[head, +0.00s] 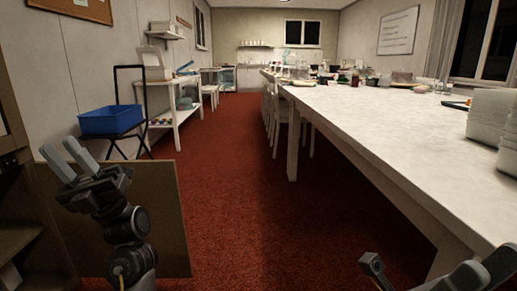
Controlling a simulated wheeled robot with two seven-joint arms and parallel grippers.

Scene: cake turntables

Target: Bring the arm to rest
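My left gripper (67,160) is raised at the lower left, in front of a brown board. Its two grey fingers point up and stand a little apart, with nothing between them. My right gripper (418,274) shows only in part at the bottom right edge, low beside the long white table. A dark fingertip and a pale part of it show there with a gap between them. The rest of it is cut off by the frame. No cake turntable can be made out clearly.
The long white table (400,140) fills the right side, with dishes at its far end and stacked white containers (492,115) at its right edge. A blue bin (110,120) sits on a black stand at left. Red carpet (235,200) lies open in the middle.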

